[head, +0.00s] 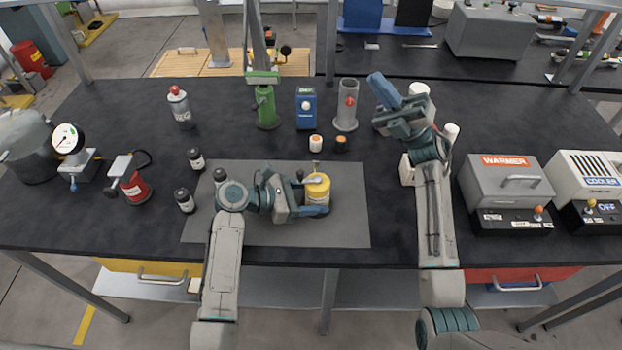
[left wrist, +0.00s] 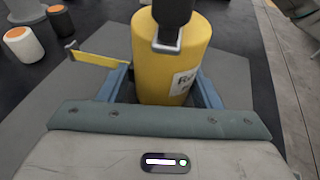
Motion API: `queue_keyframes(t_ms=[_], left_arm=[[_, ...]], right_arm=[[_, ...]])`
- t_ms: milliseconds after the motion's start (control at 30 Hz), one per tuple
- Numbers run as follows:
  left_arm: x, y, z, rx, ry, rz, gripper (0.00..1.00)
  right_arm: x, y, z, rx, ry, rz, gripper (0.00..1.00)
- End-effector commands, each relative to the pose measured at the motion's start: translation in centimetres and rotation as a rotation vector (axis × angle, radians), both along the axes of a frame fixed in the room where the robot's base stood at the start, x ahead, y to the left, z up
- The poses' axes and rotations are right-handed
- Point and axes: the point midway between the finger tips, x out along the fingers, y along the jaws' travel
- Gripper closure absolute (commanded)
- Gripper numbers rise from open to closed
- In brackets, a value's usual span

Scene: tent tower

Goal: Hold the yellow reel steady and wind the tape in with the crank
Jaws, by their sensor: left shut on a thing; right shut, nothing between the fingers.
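The yellow reel (head: 318,189) stands upright on the grey mat (head: 345,230). My left gripper (head: 313,196) is shut around its body, with a blue finger on either side. In the left wrist view the reel (left wrist: 165,70) fills the space between the fingers. A metal crank with a black knob (left wrist: 172,14) sits on top of the reel. A short strip of yellow tape (left wrist: 97,58) sticks out from its side toward the left. My right gripper (head: 384,92) is shut and empty, raised over the table up and to the right of the reel.
Behind the reel stand two small orange-topped jars (head: 315,142), a blue box (head: 306,108) and a grey cylinder (head: 346,106). Several dark bottles (head: 185,201) stand at the mat's left. The warmer (head: 505,180) is at the right. The mat right of the reel is clear.

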Motion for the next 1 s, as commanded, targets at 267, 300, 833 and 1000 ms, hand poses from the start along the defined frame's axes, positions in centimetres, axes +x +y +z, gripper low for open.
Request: queue_keyframes(t_ms=[267, 300, 833, 1000], left_arm=[[0.0, 0.0, 0.0, 0.001, 0.001, 0.0, 0.8], [0.0, 0.0, 0.0, 0.001, 0.001, 0.0, 0.8], [0.0, 0.0, -0.1, 0.001, 0.001, 0.0, 0.8], [0.0, 0.0, -0.1, 0.001, 0.0, 0.0, 0.8]], right_arm=[[-5.6, 4.1, -12.6, -0.55, 0.104, 0.299, 1.0], [-6.3, 4.2, -14.2, -0.615, 0.129, 0.334, 1.0], [-9.2, 6.3, -18.9, -0.86, 0.24, 0.481, 1.0], [-10.1, 10.0, -18.8, -0.857, 0.24, 0.481, 1.0]])
